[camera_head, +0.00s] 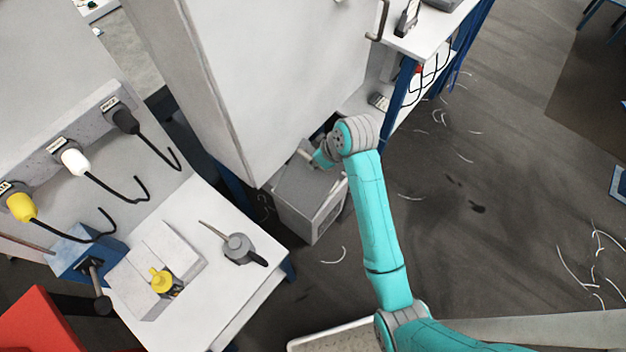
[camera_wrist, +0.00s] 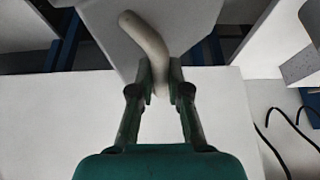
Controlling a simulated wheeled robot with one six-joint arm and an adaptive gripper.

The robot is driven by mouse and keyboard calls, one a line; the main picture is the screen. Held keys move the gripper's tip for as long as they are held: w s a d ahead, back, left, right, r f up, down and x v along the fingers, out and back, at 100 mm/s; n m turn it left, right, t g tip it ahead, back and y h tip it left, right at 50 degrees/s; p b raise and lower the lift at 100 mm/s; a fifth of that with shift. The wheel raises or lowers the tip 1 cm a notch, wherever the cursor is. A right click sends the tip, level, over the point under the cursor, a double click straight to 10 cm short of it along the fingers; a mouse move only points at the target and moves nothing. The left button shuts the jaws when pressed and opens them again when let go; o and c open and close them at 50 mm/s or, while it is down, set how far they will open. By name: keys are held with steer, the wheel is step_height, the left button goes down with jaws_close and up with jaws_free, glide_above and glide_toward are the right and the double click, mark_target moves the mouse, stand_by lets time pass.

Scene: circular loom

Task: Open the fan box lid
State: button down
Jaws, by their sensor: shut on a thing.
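The fan box is a grey box (camera_head: 312,205) low on the floor beside the tall white cabinet, with a light panel on its front side. Its flat grey top (camera_head: 305,185) faces up in the head view; whether the lid is raised at all is hard to tell. My gripper (camera_head: 318,158) is at the back edge of the box top, partly hidden by my wrist. In the wrist view my gripper (camera_wrist: 160,78) has its two fingers closed on a curved pale handle (camera_wrist: 146,38), which stands out from a grey surface (camera_wrist: 195,22).
The tall white cabinet (camera_head: 275,70) stands close behind and left of the box. A blue-legged shelf (camera_head: 425,40) is at upper right. A white bench (camera_head: 205,285) with tools is at lower left. Open floor (camera_head: 480,200) with scattered pale strands lies to the right.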

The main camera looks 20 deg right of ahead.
steer(key=shift+s+a+r, duration=0.3)
steer(key=shift+a+r, duration=0.2)
steer(key=shift+r, duration=0.05)
steer(key=shift+a+r, duration=0.1)
steer(key=s+a+r, duration=0.2)
steer(key=s+a, duration=0.1)
steer(key=a, duration=0.1)
steer(key=shift+s+a+r, duration=0.15)
steer(key=shift+s+a, duration=0.15)
steer(key=shift+a, duration=0.1)
steer(key=s+a, duration=0.4)
steer(key=a, duration=0.1)
steer(key=shift+a, duration=0.25)
stand_by(0.4)
